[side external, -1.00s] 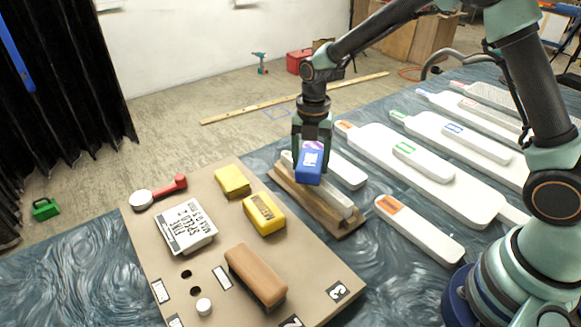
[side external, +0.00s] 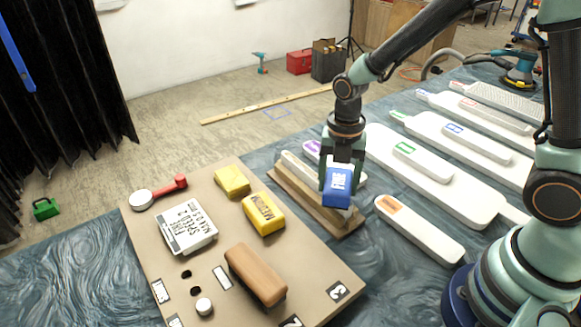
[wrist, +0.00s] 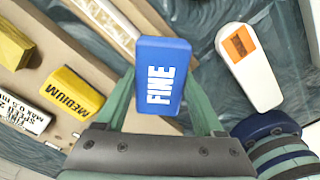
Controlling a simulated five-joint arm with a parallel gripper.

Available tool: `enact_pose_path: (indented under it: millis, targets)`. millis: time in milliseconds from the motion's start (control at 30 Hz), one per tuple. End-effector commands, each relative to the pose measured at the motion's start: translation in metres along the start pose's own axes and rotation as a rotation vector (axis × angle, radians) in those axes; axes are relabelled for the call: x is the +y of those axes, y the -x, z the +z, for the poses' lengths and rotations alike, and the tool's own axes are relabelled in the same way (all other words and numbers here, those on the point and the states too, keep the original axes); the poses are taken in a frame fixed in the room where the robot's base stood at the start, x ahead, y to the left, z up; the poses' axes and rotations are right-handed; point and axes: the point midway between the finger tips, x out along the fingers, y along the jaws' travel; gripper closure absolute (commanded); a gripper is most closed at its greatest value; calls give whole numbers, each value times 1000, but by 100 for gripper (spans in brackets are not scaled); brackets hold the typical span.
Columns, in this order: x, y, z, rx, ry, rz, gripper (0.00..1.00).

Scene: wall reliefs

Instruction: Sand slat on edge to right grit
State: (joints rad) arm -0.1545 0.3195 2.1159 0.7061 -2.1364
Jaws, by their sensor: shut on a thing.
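My gripper (side external: 342,162) is shut on a blue sanding block (side external: 337,187) marked FINE. The block's label faces up in the wrist view (wrist: 162,76), between my green fingers (wrist: 160,100). A pale slat (side external: 296,166) stands on edge in a long wooden holder (side external: 300,197). The block is over the near right part of the slat and hides it there. I cannot tell if block and slat touch. A yellow block marked MEDIUM (side external: 263,215) lies on the tan board (side external: 310,262), with a plain yellow block (side external: 232,181) behind it.
The board also carries a labelled white box (side external: 187,228), a brown block (side external: 256,275) and a red-handled tool (side external: 170,190). Several white slat-like pieces lie right of the holder, one with an orange label (side external: 418,229). Blue patterned cloth (side external: 380,285) is clear in front.

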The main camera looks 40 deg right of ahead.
Motion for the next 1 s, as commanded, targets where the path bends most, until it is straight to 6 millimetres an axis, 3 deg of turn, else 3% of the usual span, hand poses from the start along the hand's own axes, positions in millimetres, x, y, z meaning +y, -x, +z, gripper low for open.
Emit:
enact_pose_path:
  millis: [433,600,1000]
  targets:
    - [-31,0,-27,0,2,-1,83]
    - [-30,24,-26,-2,1,4,83]
    - [-30,60,-26,-2,1,3,83]
